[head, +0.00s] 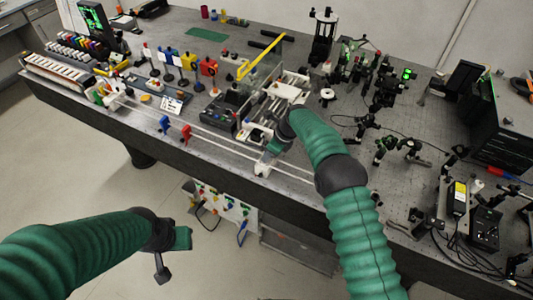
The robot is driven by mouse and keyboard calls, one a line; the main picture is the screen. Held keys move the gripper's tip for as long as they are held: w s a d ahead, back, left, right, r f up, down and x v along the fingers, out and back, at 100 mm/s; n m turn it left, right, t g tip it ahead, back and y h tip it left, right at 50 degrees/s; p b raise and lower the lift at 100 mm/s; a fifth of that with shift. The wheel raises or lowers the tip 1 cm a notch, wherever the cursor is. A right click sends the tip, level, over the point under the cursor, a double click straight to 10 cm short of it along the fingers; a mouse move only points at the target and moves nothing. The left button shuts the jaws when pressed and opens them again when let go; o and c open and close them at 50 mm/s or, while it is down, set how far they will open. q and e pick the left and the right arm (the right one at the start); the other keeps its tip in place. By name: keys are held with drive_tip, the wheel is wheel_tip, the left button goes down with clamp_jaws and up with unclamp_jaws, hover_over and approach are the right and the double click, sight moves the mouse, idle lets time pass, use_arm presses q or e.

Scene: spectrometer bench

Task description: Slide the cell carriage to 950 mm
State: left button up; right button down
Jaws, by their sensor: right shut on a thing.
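The cell carriage (254,134) stands on the pale rails (215,136) along the front of the bench, near the middle of the head view. My right gripper (266,160) reaches down to the front edge of the carriage and is shut on a pale part there; my own wrist hides much of the contact. The rail scale is too small to read.
A blue clip (164,124) and a red clip (186,134) stand at the rail left of the carriage. Coloured holders (190,64) stand behind. Optical mounts and cables crowd the right side of the bench. A dark box (502,125) stands at the far right.

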drive_tip(key=c, duration=1.3)
unclamp_jaws()
drive_tip(key=shift+s+d, duration=0.3)
drive_tip(key=shift+d, duration=0.45)
drive_tip(key=shift+o, duration=0.5)
drive_tip(key=shift+w+a+f, duration=0.1)
drive_tip(key=shift+w+a, duration=0.05)
drive_tip(key=shift+a, duration=0.3)
drive_tip(key=shift+w+a, duration=0.1)
drive_tip(key=shift+a, duration=0.2)
drive_tip(key=shift+r, duration=0.55)
use_arm(q)
drive_tip(key=shift+s+f+b, duration=0.15)
drive_tip(key=shift+f+b, duration=1.15)
use_arm(e)
drive_tip(key=v, duration=1.6)
drive_tip(key=shift+s+d+f, duration=0.2)
drive_tip(key=shift+d, duration=0.1)
